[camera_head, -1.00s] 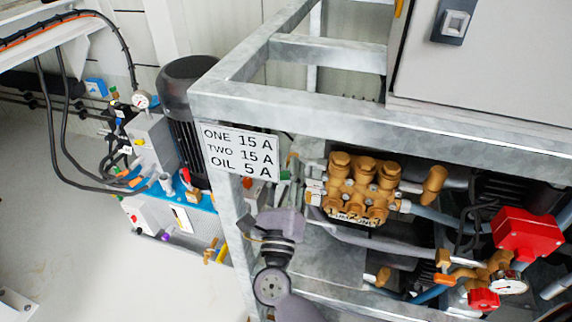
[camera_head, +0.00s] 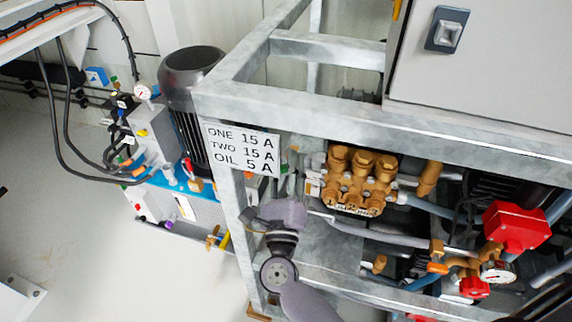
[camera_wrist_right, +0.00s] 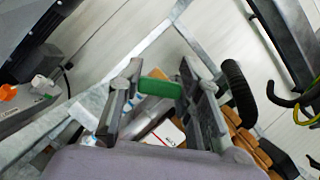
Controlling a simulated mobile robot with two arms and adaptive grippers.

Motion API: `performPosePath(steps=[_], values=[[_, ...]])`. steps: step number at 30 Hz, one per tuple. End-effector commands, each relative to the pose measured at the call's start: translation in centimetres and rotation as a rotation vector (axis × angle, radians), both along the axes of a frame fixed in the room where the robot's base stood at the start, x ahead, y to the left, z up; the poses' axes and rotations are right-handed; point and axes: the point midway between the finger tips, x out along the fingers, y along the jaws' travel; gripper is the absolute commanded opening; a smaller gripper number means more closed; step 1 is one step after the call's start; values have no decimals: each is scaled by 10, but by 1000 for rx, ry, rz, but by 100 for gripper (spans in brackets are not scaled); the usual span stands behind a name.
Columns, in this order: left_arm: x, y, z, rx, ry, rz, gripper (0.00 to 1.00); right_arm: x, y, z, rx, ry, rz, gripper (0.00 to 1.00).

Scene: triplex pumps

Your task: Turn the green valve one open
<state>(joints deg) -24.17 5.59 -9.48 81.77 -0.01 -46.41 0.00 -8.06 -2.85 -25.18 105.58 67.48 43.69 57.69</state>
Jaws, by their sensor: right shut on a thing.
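The green valve handle (camera_wrist_right: 160,88) shows in the right wrist view as a short green bar between the two fingers. My right gripper (camera_wrist_right: 160,80) is shut on it, with a finger on each side. In the head view my right gripper (camera_head: 272,208) is beside the front post of the metal frame, just below the sign. The handle cannot be told apart clearly there, and how far it is turned is hard to see. My left gripper is not in view.
The galvanised frame (camera_head: 330,112) has a sign (camera_head: 242,150) reading ONE 15 A, TWO 15 A, OIL 5 A. A brass pump (camera_head: 358,178) and a red box (camera_head: 517,227) sit inside it. A motor unit (camera_head: 190,72) stands behind left. The floor (camera_head: 90,210) at left is clear.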

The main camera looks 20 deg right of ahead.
Motion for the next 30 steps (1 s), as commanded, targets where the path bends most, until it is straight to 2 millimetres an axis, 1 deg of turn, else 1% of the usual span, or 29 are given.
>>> performPosePath(steps=[2, 3, 12, 20, 23, 26, 30], values=[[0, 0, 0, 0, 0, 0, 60, 0, 0, -1, -1, 2, 1, 4], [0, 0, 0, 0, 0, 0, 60, 0, 0, -1, -1, 2, 1, 33], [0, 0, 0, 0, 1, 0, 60, 0, 0, 0, 0, 1, 1, 53], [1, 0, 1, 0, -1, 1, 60, 0, 0, 0, 0, 0, 0, 53], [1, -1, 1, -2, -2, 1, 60, -3, 1, -2, -1, 1, 0, 53], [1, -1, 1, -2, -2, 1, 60, -13, 6, -6, -2, 3, 2, 53], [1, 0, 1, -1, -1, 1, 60, -38, 15, -15, -1, 5, 3, 53]])
